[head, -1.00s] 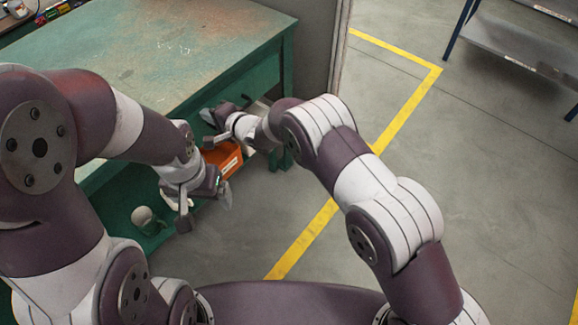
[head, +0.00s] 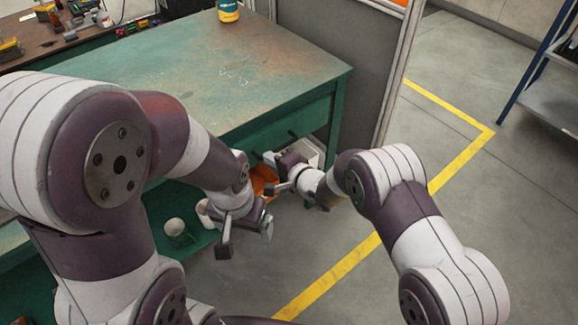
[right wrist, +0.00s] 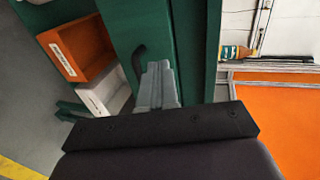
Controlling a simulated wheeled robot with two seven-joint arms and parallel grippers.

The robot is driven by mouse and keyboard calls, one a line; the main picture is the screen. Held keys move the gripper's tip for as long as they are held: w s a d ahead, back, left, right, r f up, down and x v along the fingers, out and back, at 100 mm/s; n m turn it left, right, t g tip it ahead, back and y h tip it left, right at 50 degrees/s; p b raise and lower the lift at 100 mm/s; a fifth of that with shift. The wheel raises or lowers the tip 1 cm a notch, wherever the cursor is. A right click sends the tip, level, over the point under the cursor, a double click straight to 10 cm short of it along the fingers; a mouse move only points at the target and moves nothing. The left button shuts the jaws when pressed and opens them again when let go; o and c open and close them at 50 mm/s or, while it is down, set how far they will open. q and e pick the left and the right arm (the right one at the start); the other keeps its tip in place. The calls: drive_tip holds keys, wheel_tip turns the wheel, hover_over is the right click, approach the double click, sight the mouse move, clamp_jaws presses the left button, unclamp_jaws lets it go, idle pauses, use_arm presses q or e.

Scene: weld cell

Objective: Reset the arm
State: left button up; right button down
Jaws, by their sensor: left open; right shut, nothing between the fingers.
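My left gripper (head: 246,238) is open and empty in the head view, low in front of the green workbench and beside its lower shelf. My right gripper (head: 273,172) is just above and to the right of it, close to the bench front. In the right wrist view the right gripper's fingers (right wrist: 158,84) are shut together with nothing between them. They point along the green bench front, near a dark handle (right wrist: 138,62); I cannot tell whether they touch it. Both my arms are bent and reach forward.
An orange bin (right wrist: 78,48) and a white bin (right wrist: 104,90) are below. A grey panel (head: 335,60) stands behind. Floor with yellow lines is open at right.

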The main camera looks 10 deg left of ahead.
drive_tip(key=s+d+f+n+g+h, duration=0.2)
drive_tip(key=s+d+f+n+h, duration=0.15)
drive_tip(key=d, duration=0.45)
drive_tip(key=s+d+f+n+g+h, duration=0.15)
drive_tip(key=s+d+n+h, duration=0.3)
drive_tip(key=d, duration=0.45)
drive_tip(key=s+d+r+n+g+h, duration=0.15)
drive_tip(key=s+d+r, duration=0.25)
drive_tip(key=s+d, duration=0.45)
drive_tip(key=s+d+r+g+h, duration=0.2)
drive_tip(key=s+d+r+g, duration=0.15)
drive_tip(key=s+d, duration=0.45)
drive_tip(key=d+r+m+p, duration=0.1)
drive_tip(key=d+r+p, duration=0.1)
drive_tip(key=r+p, duration=0.7)
drive_tip(key=d+r+m+t+p, duration=0.1)
drive_tip(key=d+r+p, duration=0.2)
drive_tip(key=r+p, duration=0.7)
wheel_tip(320, 180, up, 6)
drive_tip(key=shift+f+p, duration=0.2)
drive_tip(key=shift+p, duration=0.1)
drive_tip(key=shift+t, duration=0.25)
